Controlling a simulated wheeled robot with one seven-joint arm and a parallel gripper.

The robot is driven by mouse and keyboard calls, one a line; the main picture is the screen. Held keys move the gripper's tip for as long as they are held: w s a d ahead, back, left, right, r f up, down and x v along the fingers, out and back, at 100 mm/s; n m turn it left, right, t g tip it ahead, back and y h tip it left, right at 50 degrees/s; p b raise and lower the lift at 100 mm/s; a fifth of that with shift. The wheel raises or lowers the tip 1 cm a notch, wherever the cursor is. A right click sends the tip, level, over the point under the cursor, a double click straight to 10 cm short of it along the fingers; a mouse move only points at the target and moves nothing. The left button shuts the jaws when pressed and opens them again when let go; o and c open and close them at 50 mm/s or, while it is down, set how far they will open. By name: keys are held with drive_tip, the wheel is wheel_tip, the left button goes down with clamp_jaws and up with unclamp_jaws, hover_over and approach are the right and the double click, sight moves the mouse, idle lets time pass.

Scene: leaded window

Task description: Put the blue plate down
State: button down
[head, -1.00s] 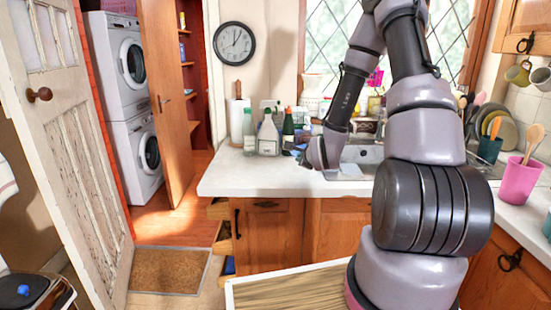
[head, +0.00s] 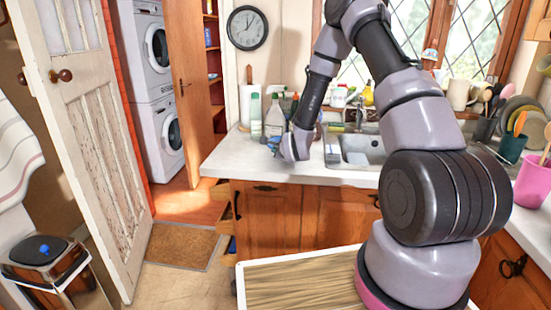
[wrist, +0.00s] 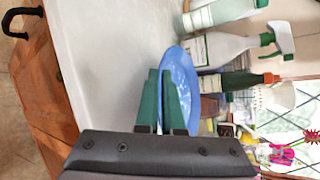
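The blue plate (wrist: 182,78) shows in the wrist view at the tips of my gripper's green fingers (wrist: 160,98). Its rim passes between the fingers, which look closed on it, and the right finger covers part of it. In the head view a small patch of the blue plate (head: 273,144) shows beside my gripper (head: 283,146), low over the white countertop (head: 225,160), left of the sink. I cannot tell whether the plate touches the countertop.
A green-capped bottle (head: 255,112), a spray bottle (head: 274,118) and a dark green bottle (wrist: 235,82) stand close behind the plate. The sink (head: 362,148) lies to the right. The countertop's front left part is clear. A pink cup (head: 533,180) stands far right.

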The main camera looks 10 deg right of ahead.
sight(276, 167)
wheel_tip(276, 167, down, 4)
drive_tip(key=shift+f, duration=0.25)
drive_tip(key=c, duration=1.3)
unclamp_jaws()
drive_tip(key=shift+f, duration=0.1)
